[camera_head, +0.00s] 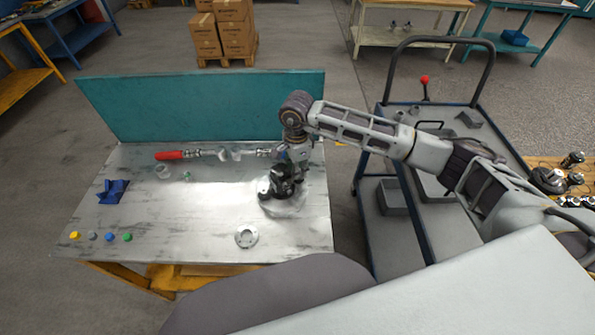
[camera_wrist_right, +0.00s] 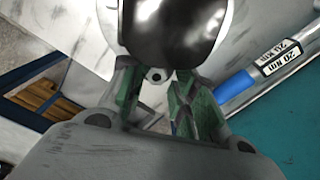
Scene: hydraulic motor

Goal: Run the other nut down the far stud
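My right gripper (camera_head: 277,192) points down at the right part of the table, over a pale rounded part (camera_head: 290,208) that it largely hides. In the right wrist view, the gripper (camera_wrist_right: 156,78) has a green-padded finger on each side of a small pale nut-like piece (camera_wrist_right: 155,74) with a dark hole. I cannot tell whether the fingers touch it. A glossy black rounded body (camera_wrist_right: 175,35) fills the top of that view, close beyond the fingertips. The studs cannot be made out. My left gripper is out of view.
A red-handled tool (camera_head: 170,155) lies along the back of the metal table (camera_head: 140,225), before a teal back panel (camera_head: 200,105). A flanged ring (camera_head: 246,236), blue cloth (camera_head: 113,192) and coloured caps (camera_head: 108,237) lie nearer. A cart (camera_head: 425,215) stands right.

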